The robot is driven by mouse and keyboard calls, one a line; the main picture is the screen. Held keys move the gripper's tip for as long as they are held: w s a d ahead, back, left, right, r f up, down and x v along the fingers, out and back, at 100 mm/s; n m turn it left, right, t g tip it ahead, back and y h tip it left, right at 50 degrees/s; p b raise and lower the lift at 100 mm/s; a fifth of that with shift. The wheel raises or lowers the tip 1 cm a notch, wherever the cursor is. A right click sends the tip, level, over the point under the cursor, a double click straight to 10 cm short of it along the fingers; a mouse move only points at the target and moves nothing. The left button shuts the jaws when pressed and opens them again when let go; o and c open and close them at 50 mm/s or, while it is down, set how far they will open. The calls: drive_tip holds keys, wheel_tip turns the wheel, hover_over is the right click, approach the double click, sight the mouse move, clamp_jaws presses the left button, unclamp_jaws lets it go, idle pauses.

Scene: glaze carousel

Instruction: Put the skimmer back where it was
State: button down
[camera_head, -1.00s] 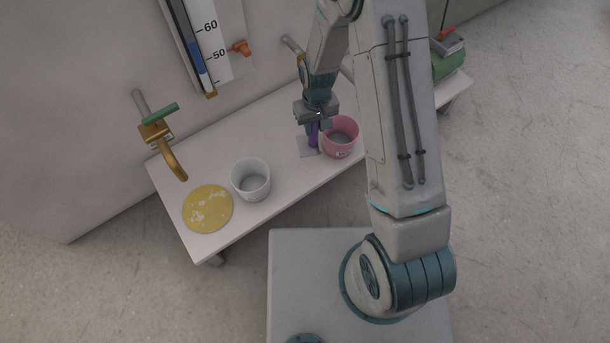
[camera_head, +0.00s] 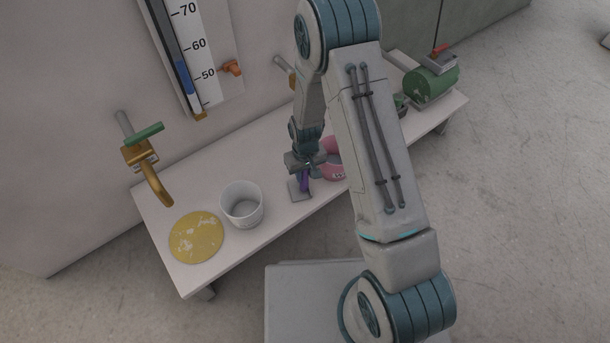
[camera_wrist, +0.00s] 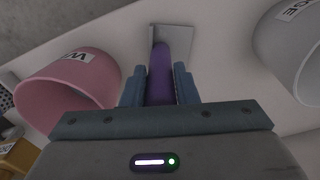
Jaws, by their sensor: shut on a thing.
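My gripper (camera_head: 304,172) is shut on the purple handle of the skimmer (camera_head: 304,182), which points down from the jaws. In the wrist view the purple handle (camera_wrist: 160,75) runs between the two fingers (camera_wrist: 159,87) to a flat grey square plate, which looks like part of the skimmer. The plate is over the pale bench (camera_head: 223,166), near its front edge; I cannot tell whether it touches. A pink pot (camera_head: 332,172) is just right of the gripper, partly hidden by my arm. A white pot (camera_head: 241,208) stands to the left.
A yellow speckled disc (camera_head: 196,238) lies at the bench's left end, below a brass tap with a green handle (camera_head: 142,135). A level gauge (camera_head: 196,60) is on the wall. A green machine (camera_head: 432,84) stands at the right end. Clear bench lies behind the white pot.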

drive_tip(key=shift+f, duration=0.1)
drive_tip(key=c, duration=1.1)
unclamp_jaws()
drive_tip(key=shift+f, duration=0.15)
wheel_tip(320, 180, up, 12)
drive_tip(key=p, duration=0.5)
drive_tip(key=shift+s+r, duration=0.1)
drive_tip(key=shift+r, duration=0.15)
drive_tip(key=s+d+r+m, duration=0.1)
drive_tip(key=s+d+r, duration=0.3)
drive_tip(key=s+r, duration=0.2)
drive_tip(key=s+d+r+m, duration=0.1)
drive_tip(key=s+d+r, duration=0.2)
drive_tip(key=s+r, duration=0.3)
drive_tip(key=s+d+r+m+t, duration=0.1)
drive_tip(key=s+d+r, duration=0.3)
drive_tip(key=r, duration=0.8)
drive_tip(key=shift+s+d+r+m, duration=0.1)
drive_tip(key=shift+s+d+m, duration=0.1)
drive_tip(key=shift+s, duration=0.35)
drive_tip(key=shift+s+d+m, duration=0.15)
drive_tip(key=shift+s+m, duration=0.05)
drive_tip(key=shift+s, duration=0.35)
